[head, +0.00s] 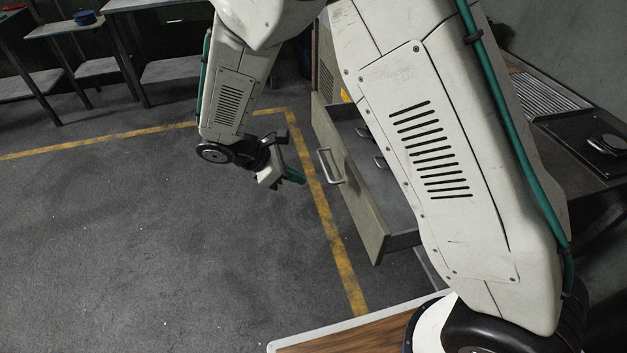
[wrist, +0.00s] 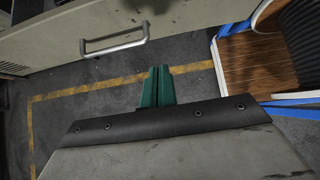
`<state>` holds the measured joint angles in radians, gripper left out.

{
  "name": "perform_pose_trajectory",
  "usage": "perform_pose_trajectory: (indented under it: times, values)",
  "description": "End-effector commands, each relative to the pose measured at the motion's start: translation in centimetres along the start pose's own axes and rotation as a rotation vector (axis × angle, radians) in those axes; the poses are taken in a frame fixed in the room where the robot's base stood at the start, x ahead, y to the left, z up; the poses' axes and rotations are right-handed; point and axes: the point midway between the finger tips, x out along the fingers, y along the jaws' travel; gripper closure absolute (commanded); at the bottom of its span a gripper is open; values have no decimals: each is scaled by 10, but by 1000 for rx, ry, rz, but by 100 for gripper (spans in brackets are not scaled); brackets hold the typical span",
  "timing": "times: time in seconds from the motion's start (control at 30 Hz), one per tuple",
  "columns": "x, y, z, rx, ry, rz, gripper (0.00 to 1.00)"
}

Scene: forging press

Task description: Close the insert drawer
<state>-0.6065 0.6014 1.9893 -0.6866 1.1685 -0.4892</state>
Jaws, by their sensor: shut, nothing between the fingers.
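The insert drawer (head: 351,185) is pulled out of its cabinet in the head view, its grey-green front facing left with a metal bar handle (head: 329,167). Its inside is partly hidden behind my arm. In the wrist view the drawer front (wrist: 180,22) crosses the top, with the handle (wrist: 114,39) at upper left of the fingers. My gripper (head: 292,175) is shut and empty, left of the drawer front and apart from it. Its green fingers (wrist: 157,88) are together in the wrist view, below and right of the handle.
A yellow floor line (head: 325,215) runs below the drawer. Work tables (head: 80,28) stand at the far left. A dark bench with a black plate (head: 580,140) is at right. The floor (head: 150,240) to the left is clear.

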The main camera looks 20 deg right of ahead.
Motion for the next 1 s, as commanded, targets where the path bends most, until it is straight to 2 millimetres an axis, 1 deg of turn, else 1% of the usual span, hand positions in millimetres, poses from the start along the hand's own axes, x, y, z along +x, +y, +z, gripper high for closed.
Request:
perform_pose_trajectory:
  times: [0.1, 0.4, 0.47, 0.5, 0.6, 0.7, 0.8, 1.0]
  values:
    - [21, -1, 2, 3, -1, -8, 100]
    - [85, -2, 1, 4, 0, -8, 100]
    - [96, -2, 1, 4, -1, -8, 100]
    - [100, -1, 8, 6, 2, -6, 100]
    - [109, -2, 18, 6, 1, -6, 100]
    - [115, -1, 24, 5, 1, -4, 100]
    - [119, -2, 28, 4, 2, -3, 100]
    - [119, -2, 28, 4, 2, -3, 100]
